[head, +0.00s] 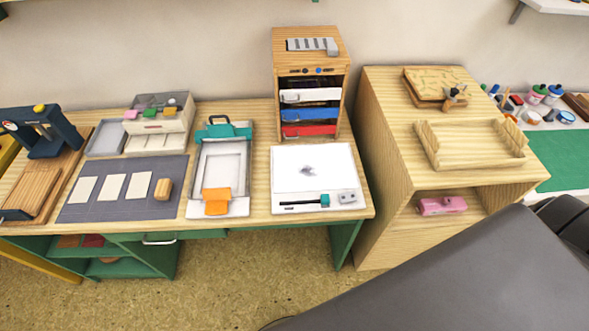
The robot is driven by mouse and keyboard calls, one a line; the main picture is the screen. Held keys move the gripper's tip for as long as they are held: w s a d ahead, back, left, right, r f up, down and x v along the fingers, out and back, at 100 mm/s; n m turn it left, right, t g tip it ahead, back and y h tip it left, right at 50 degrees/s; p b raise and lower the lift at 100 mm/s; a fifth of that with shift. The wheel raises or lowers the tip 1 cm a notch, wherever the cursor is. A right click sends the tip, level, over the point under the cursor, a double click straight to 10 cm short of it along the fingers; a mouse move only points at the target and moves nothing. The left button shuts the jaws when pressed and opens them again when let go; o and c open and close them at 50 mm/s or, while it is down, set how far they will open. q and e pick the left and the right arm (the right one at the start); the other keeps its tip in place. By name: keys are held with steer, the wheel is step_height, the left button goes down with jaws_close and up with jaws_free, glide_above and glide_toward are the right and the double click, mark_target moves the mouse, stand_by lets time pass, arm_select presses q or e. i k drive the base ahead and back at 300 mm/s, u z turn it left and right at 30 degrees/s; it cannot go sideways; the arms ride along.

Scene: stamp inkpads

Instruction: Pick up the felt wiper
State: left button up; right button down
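I cannot tell for certain which thing is the felt wiper. A small wooden block (163,189) stands on the dark grey mat (115,208) at the right end of a row of white cards (111,187). A pink block-shaped object (441,205) lies in the open shelf of the wooden cabinet at the right. A white board (313,167) with a dark smudge lies on the table, with a teal piece (325,199) at its front edge. Neither of my grippers is in view.
A drawer unit (309,60) stands behind the white board. A clamp tray (220,167) with an orange tab lies left of it. A dark press (42,132) is far left. A wooden tray (471,158) sits on the cabinet. Floor (225,285) in front is clear.

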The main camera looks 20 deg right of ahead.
mark_target(163, 191)
steer(key=z, duration=2.65)
steer(key=k, duration=1)
steer(key=u, duration=1.4)
steer(key=i, duration=0.5)
steer(key=z, duration=0.05)
